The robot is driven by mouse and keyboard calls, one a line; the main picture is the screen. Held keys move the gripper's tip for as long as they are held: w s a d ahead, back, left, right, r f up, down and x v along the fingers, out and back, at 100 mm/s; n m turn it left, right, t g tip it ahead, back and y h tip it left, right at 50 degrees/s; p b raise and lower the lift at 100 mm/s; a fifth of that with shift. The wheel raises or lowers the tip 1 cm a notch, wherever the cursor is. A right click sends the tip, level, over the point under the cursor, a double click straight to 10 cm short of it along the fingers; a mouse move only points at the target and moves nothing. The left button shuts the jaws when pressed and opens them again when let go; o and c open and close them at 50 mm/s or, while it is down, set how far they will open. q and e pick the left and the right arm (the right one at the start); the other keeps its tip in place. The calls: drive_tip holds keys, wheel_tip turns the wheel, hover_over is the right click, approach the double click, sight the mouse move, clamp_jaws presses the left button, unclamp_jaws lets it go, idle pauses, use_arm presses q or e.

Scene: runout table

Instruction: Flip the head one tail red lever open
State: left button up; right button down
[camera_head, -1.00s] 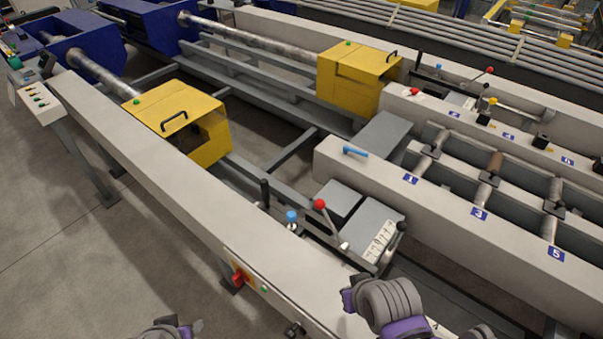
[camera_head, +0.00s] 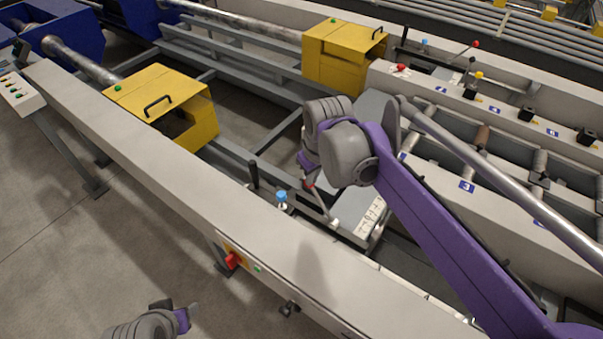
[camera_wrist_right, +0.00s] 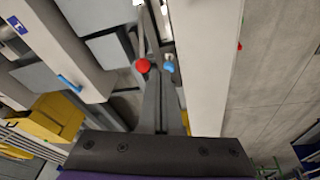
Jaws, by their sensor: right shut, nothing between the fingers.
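The head one tail red lever is a thin rod with a red ball knob. In the head view, its rod (camera_head: 322,205) leans up and left from its base, with the knob partly covered by my right wrist. The red knob (camera_wrist_right: 142,65) shows clearly in the right wrist view, just left of my shut right fingers (camera_wrist_right: 161,85). No contact between them can be made out. In the head view my right gripper (camera_head: 308,168) is over the lever, its fingertips mostly hidden. My left gripper (camera_head: 177,312) is at the bottom left, far from the lever; its jaw opening is unclear.
A blue-topped knob (camera_head: 281,197) and a black upright handle (camera_head: 253,174) stand left of the lever. A yellow guard box (camera_head: 160,105) sits farther along the rail. A red switch (camera_head: 232,260) is on the near beam's side.

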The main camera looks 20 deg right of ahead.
drive_tip(key=w+a+n+g, duration=0.1)
drive_tip(key=w+n, duration=0.1)
drive_tip(key=w, duration=1)
drive_tip(key=shift+a+f+n+g, duration=0.2)
drive_tip(key=shift+f+n+g, duration=0.1)
drive_tip(key=shift+f+g, duration=0.1)
wheel_tip(320, 180, down, 9)
drive_tip(key=s+d, duration=0.1)
drive_tip(key=s, duration=0.1)
drive_tip(key=shift+s+d, duration=0.2)
drive_tip(key=shift+d, duration=0.2)
drive_tip(key=shift+r, duration=0.1)
